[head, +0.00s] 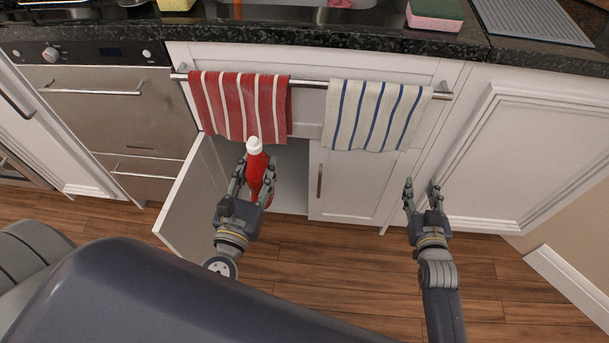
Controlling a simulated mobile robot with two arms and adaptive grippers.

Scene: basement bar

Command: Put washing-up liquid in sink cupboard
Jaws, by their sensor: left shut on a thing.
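The washing-up liquid, a red bottle with a white cap (256,165), is upright in my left gripper (255,172), which is shut on it. The bottle is in front of the open left side of the sink cupboard (290,172), below the red striped towel. The cupboard's left door (188,205) stands swung open to the left of my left gripper. The right door (345,185) is shut. My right gripper (422,190) is open and empty, in front of the white panel to the right of the cupboard. The deeper inside of the cupboard is mostly hidden.
A rail (310,84) across the cupboard front carries a red striped towel (240,103) and a blue striped towel (375,113). A sponge (434,14) lies on the dark counter (330,42). An oven (115,105) stands left. The wooden floor (330,260) is clear.

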